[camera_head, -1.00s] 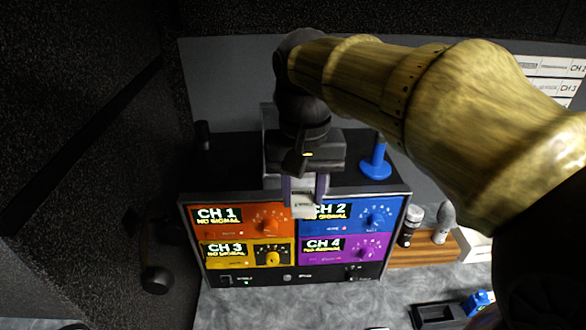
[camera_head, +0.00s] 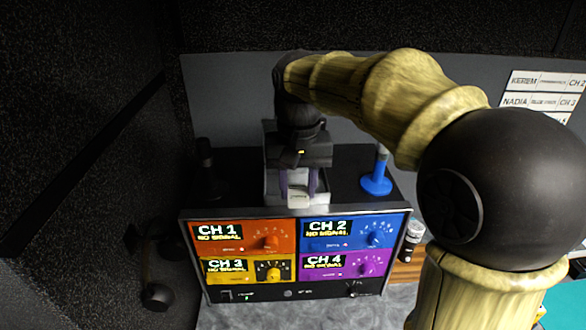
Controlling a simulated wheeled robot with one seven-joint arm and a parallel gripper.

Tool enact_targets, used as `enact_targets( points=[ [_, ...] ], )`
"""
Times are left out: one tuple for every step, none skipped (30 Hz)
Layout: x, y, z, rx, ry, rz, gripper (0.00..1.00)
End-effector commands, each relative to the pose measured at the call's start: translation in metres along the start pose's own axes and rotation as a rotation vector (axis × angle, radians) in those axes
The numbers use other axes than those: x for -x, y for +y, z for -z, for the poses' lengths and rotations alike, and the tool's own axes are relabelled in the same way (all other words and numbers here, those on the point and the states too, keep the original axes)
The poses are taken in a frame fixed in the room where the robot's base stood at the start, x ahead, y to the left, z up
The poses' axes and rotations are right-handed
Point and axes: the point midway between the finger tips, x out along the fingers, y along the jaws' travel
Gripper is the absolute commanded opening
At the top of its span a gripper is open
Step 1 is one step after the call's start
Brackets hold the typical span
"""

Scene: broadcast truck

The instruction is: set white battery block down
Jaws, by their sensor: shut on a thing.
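My gripper (camera_head: 298,184) points down over the top of the receiver unit (camera_head: 240,211), near its front edge and about midway across. Its jaws, with purple pads, are shut on the white battery block (camera_head: 298,199). The block shows as a small pale piece between and below the fingertips, and its upper part is hidden by the fingers. It sits low over the unit's dark top; I cannot tell whether it touches the surface.
A blue antenna stub (camera_head: 376,184) stands on the unit's top at the right, and a black one (camera_head: 206,165) at the left. The front panel has four coloured channels with knobs. Microphones (camera_head: 410,245) stand at the right, partly behind my arm. White name labels (camera_head: 545,92) hang on the back wall.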

Motion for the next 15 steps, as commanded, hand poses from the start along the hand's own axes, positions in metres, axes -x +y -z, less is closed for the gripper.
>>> enact_targets(
  points=[
    [0.003, 0.001, 0.012, -0.004, -0.003, 0.001, 0.13],
    [0.003, 0.002, 0.018, -0.004, -0.003, 0.001, 0.13],
    [0.003, 0.002, 0.026, -0.005, -0.002, 0.000, 0.13],
    [0.003, 0.002, 0.031, -0.005, -0.002, 0.000, 0.13],
    [0.003, 0.002, 0.037, -0.006, -0.002, 0.001, 0.13],
    [0.003, 0.002, 0.045, -0.005, -0.002, 0.001, 0.13],
    [0.004, 0.002, 0.051, -0.005, -0.001, 0.001, 0.13],
    [0.003, 0.002, 0.056, -0.004, -0.002, 0.001, 0.13],
    [0.003, 0.001, 0.064, -0.003, -0.001, 0.001, 0.13],
    [0.003, 0.001, 0.069, -0.003, -0.002, 0.001, 0.13],
    [0.003, 0.001, 0.073, -0.002, -0.001, 0.001, 0.13],
    [0.003, 0.000, 0.080, -0.001, -0.002, 0.001, 0.13],
    [0.003, 0.000, 0.084, -0.001, -0.001, 0.001, 0.13],
    [0.003, 0.000, 0.088, -0.001, -0.001, 0.001, 0.13],
    [0.002, 0.000, 0.092, -0.001, -0.001, 0.000, 0.13]
  ],
)
